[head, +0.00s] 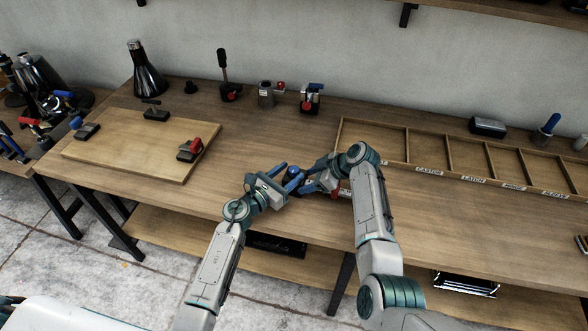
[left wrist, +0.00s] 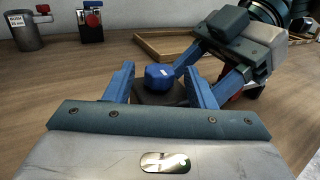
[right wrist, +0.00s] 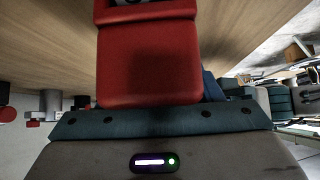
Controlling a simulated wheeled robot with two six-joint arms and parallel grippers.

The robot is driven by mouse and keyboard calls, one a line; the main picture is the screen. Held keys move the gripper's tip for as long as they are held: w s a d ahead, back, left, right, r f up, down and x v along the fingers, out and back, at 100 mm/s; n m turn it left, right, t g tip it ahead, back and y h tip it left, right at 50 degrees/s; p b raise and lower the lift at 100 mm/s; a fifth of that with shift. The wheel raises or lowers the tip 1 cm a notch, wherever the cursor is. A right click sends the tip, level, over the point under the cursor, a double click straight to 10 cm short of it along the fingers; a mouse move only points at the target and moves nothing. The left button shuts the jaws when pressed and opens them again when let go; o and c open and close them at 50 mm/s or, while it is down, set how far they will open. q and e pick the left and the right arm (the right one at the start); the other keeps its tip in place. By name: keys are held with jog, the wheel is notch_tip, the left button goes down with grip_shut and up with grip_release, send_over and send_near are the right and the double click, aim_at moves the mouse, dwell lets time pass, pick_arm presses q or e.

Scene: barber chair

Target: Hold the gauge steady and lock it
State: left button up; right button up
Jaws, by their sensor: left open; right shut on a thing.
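The gauge shows as a dark body (left wrist: 158,95) with a faceted blue knob (left wrist: 160,76) on top, low over the front of the bench. The knob also shows in the head view (head: 295,172). My left gripper (head: 287,179) is open, with one finger on each side of the knob; I cannot tell whether they touch it. My right gripper (head: 313,180) comes in from the right, shut on a red block (right wrist: 148,60) that fills much of the right wrist view. How the red block joins the dark body is hidden by the fingers.
A wooden board (head: 120,145) with several small clamps lies at the left. A labelled divided tray (head: 400,175) runs along the right. A metal cup (head: 265,95) and a red-and-blue device (head: 311,98) stand at the back. The bench's front edge is close to both grippers.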

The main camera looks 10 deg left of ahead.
pick_arm(q)
jog(key=shift+x, duration=1.35)
jog(key=c, duration=0.9)
jog(key=shift+m+g+h, duration=0.3)
jog(key=shift+m+h, duration=0.1)
jog(key=shift+h, duration=0.1)
jog(key=shift+c, duration=0.2)
jog(key=m+g+h, duration=0.5)
jog(key=g, duration=0.1)
jog(key=shift+w+m+g+h, duration=0.1)
jog(key=shift+m+g+h, duration=0.2)
jog(key=shift+h, duration=0.1)
jog(key=m+g+h, duration=0.1)
jog(key=m+g, duration=0.1)
jog(key=g, duration=0.1)
jog(key=m+g+h, duration=0.1)
jog(key=m+g, duration=0.1)
jog(key=g, duration=0.1)
jog(key=shift+f+m+g, duration=0.1)
jog(key=shift+m+g, duration=0.5)
jog(key=shift+g, duration=0.6)
